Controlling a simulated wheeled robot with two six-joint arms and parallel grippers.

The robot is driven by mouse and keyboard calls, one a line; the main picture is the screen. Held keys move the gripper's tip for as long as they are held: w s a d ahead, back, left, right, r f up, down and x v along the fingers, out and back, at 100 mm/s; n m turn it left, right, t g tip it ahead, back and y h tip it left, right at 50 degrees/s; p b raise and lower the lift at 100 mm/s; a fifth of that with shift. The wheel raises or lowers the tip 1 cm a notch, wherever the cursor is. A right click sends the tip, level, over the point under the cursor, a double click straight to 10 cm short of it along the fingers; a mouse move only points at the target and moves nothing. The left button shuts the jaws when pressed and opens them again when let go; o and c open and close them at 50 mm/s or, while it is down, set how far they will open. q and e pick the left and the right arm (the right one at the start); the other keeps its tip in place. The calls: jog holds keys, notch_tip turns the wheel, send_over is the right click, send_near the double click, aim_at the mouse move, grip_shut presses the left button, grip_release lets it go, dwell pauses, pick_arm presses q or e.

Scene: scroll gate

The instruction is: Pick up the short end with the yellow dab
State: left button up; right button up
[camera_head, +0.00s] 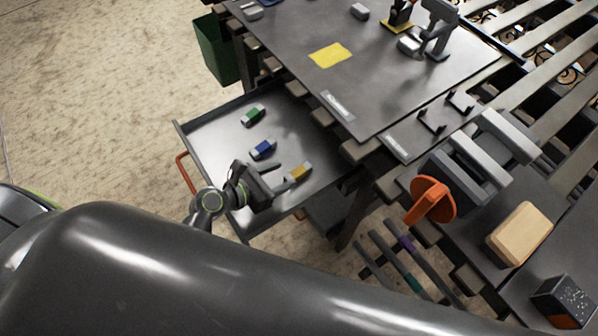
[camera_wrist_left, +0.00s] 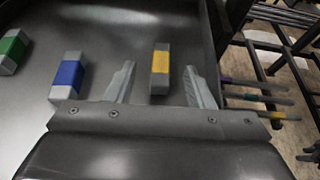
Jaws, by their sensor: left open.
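The short end with the yellow dab (camera_head: 298,173) is a small grey block with a yellow band, lying in the open drawer tray (camera_head: 208,121). In the left wrist view the same short end (camera_wrist_left: 160,68) lies between the two fingers, nearer the right one, with no finger touching it that I can see. My left gripper (camera_head: 284,176) is open and empty, just beside the block; its fingers also show in the left wrist view (camera_wrist_left: 161,84). My right gripper is not in view.
Blue-banded (camera_head: 263,149) and green-banded (camera_head: 253,116) blocks lie in the same tray. The tray wall runs close to the yellow-banded block. The table (camera_head: 300,85) with a yellow patch (camera_head: 330,55) stands behind. Several long bars (camera_head: 400,258) hang at the lower right.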

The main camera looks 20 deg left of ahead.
aim_at(302, 169)
pick_arm(q)
jog(key=b+x, duration=0.1)
jog(key=x, duration=0.7)
jog(key=shift+s+f, duration=0.2)
grip_shut()
